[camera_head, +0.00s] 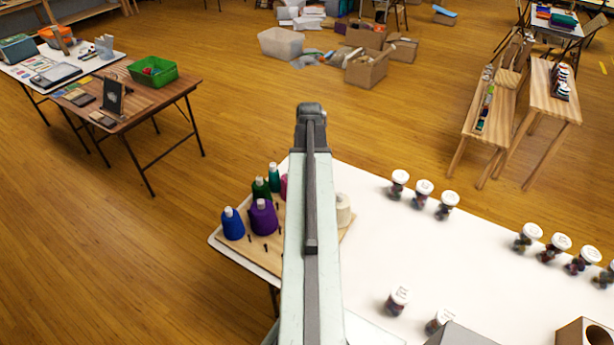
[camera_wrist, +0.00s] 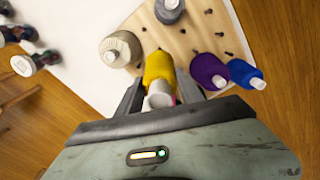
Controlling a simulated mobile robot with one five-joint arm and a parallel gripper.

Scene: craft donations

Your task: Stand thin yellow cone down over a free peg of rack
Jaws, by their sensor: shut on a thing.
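In the wrist view my gripper (camera_wrist: 159,80) is shut on the yellow cone (camera_wrist: 158,66), one finger on each side. Its white tip (camera_wrist: 160,95) points toward the camera and its yellow body toward the rack. The wooden rack (camera_wrist: 185,42) lies beyond it with several bare dark pegs, among them one peg (camera_wrist: 219,34) at upper right. I cannot tell the gap between cone and board, or whether a peg is under it. In the head view the rack (camera_head: 257,259) is partly hidden by my arm, and the gripper and yellow cone are hidden.
A purple cone (camera_wrist: 208,70), blue cone (camera_wrist: 243,73), cream cone (camera_wrist: 120,48) and grey cone (camera_wrist: 168,10) stand around the held cone. Green (camera_head: 261,188) and teal (camera_head: 274,171) cones show in the head view. Several jars (camera_head: 424,190) stand on the white table (camera_head: 450,260).

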